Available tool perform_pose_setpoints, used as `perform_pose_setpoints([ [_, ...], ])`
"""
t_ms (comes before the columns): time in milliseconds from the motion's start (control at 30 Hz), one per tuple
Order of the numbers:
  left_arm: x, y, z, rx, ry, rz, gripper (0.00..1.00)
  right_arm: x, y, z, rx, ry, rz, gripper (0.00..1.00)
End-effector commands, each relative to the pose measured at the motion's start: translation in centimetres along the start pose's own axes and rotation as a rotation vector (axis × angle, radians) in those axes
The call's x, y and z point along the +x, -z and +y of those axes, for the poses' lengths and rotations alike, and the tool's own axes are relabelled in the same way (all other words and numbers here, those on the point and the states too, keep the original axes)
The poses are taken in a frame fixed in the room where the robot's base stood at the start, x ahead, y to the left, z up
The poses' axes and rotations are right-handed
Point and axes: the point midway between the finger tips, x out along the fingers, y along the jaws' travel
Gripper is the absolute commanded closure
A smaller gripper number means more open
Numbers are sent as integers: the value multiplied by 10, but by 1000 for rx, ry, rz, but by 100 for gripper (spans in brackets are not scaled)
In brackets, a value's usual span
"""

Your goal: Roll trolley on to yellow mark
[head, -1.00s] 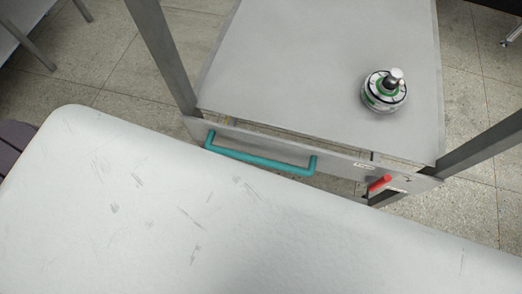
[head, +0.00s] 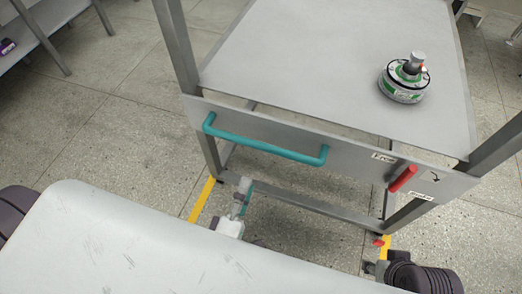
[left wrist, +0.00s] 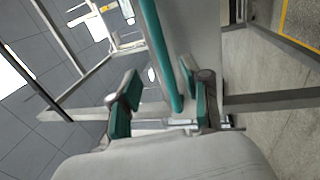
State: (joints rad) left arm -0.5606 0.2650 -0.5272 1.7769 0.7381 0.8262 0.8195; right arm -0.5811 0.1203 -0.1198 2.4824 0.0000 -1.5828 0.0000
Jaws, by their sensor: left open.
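The grey trolley (head: 345,50) stands in front of me, with a teal handle (head: 262,142) across its near panel. In the left wrist view the handle (left wrist: 160,50) lies between the two teal-padded fingers of my open left gripper (left wrist: 158,82). I cannot tell whether they touch it. In the head view my left gripper (head: 243,195) shows below the handle. A yellow floor mark (head: 203,199) shows by the trolley's near left leg, and another yellow strip (head: 385,246) by the near right leg. A dark ribbed part of mine is at lower right; my right gripper cannot be made out clearly.
A hub motor (head: 404,78) stands on the trolley's top. A red lever (head: 403,178) sits on the near panel beside a label reading "Free". A shelf or bench (head: 45,22) stands at upper left. The floor left of the trolley is clear.

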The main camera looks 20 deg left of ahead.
Motion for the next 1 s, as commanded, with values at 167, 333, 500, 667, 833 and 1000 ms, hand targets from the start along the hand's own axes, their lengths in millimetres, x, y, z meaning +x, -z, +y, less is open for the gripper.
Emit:
perform_pose_setpoints([
  [167,39,0,2,0,-5,1,52,1,0,0,0,0,0,60],
  [333,75,0,1,2,-4,1,52,2,0,0,0,0,1,60],
  [500,103,0,0,3,-2,0,52,2,0,0,0,0,0,60],
  [667,117,0,0,4,0,-1,52,3,-1,0,0,0,0,60],
  [833,121,0,0,5,1,-2,52,3,-1,0,0,0,0,60],
  [1000,120,0,0,5,1,-2,52,3,-1,0,-1,0,0,60],
])
